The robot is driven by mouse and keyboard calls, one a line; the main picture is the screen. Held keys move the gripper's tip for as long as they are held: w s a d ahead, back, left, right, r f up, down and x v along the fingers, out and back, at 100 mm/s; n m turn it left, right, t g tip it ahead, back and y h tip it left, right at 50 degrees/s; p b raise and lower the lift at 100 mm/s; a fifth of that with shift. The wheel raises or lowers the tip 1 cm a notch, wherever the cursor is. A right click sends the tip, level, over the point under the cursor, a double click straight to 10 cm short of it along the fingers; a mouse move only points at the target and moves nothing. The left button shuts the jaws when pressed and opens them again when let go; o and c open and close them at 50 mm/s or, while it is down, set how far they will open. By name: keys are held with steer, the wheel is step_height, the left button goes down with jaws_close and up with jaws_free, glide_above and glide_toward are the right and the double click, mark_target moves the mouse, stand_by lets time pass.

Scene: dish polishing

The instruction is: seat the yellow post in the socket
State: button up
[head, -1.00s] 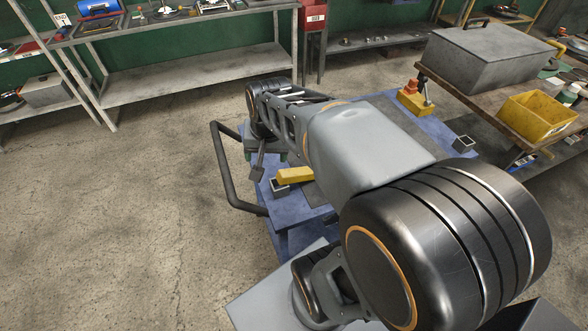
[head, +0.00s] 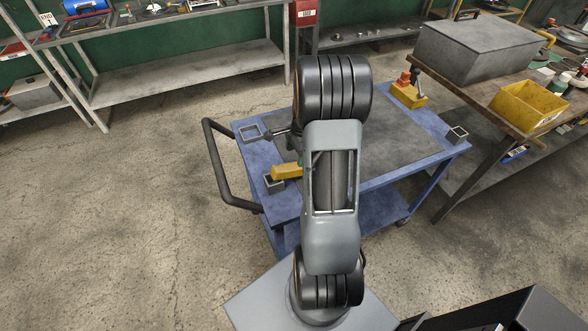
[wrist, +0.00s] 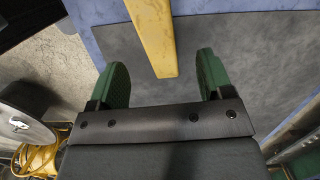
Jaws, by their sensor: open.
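The yellow post (head: 287,171) lies slanted at the left side of the blue cart in the head view. Its left end is over or against a square grey socket (head: 272,187); I cannot tell whether it is inside. Its right end is hidden behind my arm. In the wrist view the post (wrist: 152,35) runs down from the top edge, its near end appearing between my fingers. My gripper (wrist: 163,65) is open, with green fingers apart on either side of the post and not closed on it.
The cart (head: 390,185) carries a dark grey mat (head: 395,145). A square grey holder (head: 457,134) stands at its right corner, a yellow block with a red part (head: 408,92) at the back. A workbench with a yellow bin (head: 528,105) stands at right. Floor at left is clear.

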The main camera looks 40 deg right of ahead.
mark_target(294, 165)
steer(key=shift+a+f+p, duration=0.2)
steer(key=shift+f, duration=0.95)
steer(key=shift+a+f+p, duration=0.2)
steer(key=shift+f, duration=1)
steer(key=shift+a+f+p, duration=0.2)
steer(key=shift+f, duration=0.95)
steer(key=c, duration=1.3)
steer(key=shift+r, duration=0.15)
